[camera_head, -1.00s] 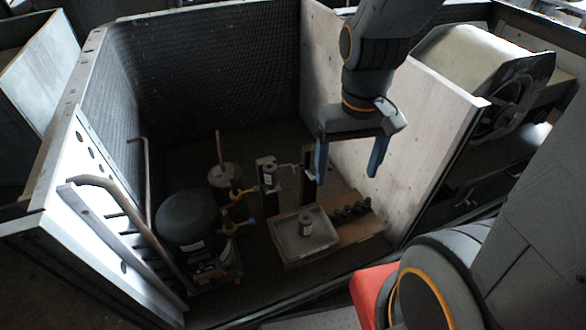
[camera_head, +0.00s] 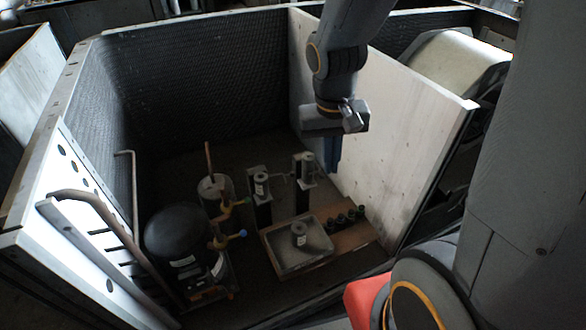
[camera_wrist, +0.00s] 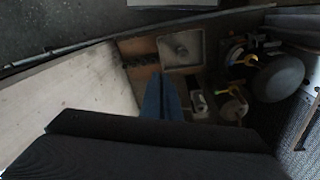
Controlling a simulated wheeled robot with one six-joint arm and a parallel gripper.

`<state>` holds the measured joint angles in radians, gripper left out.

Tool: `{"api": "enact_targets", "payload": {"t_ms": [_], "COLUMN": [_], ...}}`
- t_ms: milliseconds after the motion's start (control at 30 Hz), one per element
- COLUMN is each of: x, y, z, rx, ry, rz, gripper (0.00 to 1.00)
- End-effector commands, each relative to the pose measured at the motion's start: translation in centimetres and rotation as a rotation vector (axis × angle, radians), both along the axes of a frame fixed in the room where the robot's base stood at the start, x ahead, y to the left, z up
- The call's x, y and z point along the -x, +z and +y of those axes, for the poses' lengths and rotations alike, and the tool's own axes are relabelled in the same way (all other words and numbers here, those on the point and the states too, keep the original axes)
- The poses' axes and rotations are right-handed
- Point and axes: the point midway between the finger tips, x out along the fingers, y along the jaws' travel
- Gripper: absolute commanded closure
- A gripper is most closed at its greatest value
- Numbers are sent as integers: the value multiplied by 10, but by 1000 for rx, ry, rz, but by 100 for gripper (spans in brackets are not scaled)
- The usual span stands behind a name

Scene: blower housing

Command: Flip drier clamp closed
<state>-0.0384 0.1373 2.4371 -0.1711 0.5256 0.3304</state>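Two upright dark stands with clamps rise from the housing floor. The left stand (camera_head: 263,206) carries a grey cylinder, and the right stand (camera_head: 302,193) also carries a cylinder near its top. I cannot tell the clamp's exact position at this size. My gripper (camera_head: 333,155) is above and to the right of the right stand, apart from it, beside the pale panel. Its blue fingers (camera_wrist: 160,97) lie close together in the wrist view, with nothing visible between them. A stand (camera_wrist: 198,103) shows just right of the fingers there.
A tray (camera_head: 284,268) holding a small cylinder sits on a brown board, with several dark fittings (camera_head: 345,218) alongside. A black compressor (camera_head: 177,232) and copper-topped canister (camera_head: 215,186) stand left. The pale panel (camera_head: 402,133) is close on the right; dark mesh walls (camera_head: 200,90) enclose the back.

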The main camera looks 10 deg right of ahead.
Motion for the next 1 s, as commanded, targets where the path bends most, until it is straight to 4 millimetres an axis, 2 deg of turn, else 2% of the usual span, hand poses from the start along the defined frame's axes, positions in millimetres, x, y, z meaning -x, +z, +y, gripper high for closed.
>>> {"api": "enact_targets", "payload": {"t_ms": [33, 200, 600, 800, 1000], "x": [-17, -70, -184, -217, -228], "y": [-13, -40, -115, -141, -150], "z": [0, 1, 24, 36, 41], "rx": [14, 52, 61, 41, 31], "ry": [-23, -117, -314, -377, -399], "rz": [-12, -73, -232, -282, -300], "gripper": [100, 100, 100, 100, 100]}}
